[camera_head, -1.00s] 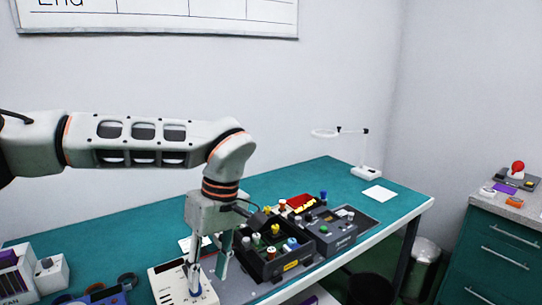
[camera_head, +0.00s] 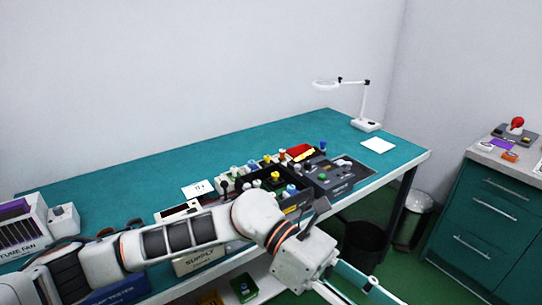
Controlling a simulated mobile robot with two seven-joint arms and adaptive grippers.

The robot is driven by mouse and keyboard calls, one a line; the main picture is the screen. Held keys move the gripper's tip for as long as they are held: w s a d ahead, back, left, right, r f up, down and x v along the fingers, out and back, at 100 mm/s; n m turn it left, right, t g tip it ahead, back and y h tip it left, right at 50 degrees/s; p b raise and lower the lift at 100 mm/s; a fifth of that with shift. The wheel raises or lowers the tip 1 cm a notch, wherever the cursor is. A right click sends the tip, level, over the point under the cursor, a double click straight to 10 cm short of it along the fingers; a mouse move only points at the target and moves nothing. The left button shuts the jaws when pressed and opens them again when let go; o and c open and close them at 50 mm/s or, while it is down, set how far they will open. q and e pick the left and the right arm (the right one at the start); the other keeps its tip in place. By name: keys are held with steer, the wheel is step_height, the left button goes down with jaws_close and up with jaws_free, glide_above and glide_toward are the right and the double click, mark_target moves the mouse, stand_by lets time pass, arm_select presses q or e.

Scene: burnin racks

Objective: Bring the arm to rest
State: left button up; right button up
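My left arm comes in from the lower left and lies low across the front of the bench. Its gripper (camera_head: 352,289) is at the bottom of the view, in front of the bench's front edge and over the floor side. The two fingers stand apart with nothing seen between them; their ends reach the bottom edge of the picture. My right gripper is not in view.
The teal bench (camera_head: 250,140) holds a black bin of coloured parts (camera_head: 296,208), a grey device (camera_head: 330,178), a lamp (camera_head: 366,124) and a white card (camera_head: 378,145). A dark bin (camera_head: 365,240) stands below. A green cabinet (camera_head: 487,225) is at right.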

arm_select(q)
steer(key=w+r+n+t+h, duration=0.6)
steer(key=w+n+t+h, duration=0.4)
steer(key=n, duration=0.6)
steer(key=w+a+f+n+t+y, duration=0.3)
steer(key=w+a+f+n+t, duration=0.25)
steer(key=n+t, duration=0.35)
steer(key=w+a+f+n+t+y, duration=0.35)
steer(key=a+f+n+t, duration=0.25)
steer(key=n, duration=0.6)
steer(key=s+a+f+n+y, duration=0.1)
steer(key=a+f+n+y, duration=0.95)
steer(key=f, duration=0.85)
steer(key=s+a+f+n+g+y, duration=0.2)
steer(key=s+a+f+n+g, duration=0.2)
steer(key=s+a+f, duration=0.8)
step_height(320, 180, down, 3)
steer(key=shift+s+a+r+n, duration=0.1)
steer(key=shift+s+a+n, duration=0.2)
steer(key=shift+a+n, duration=0.7)
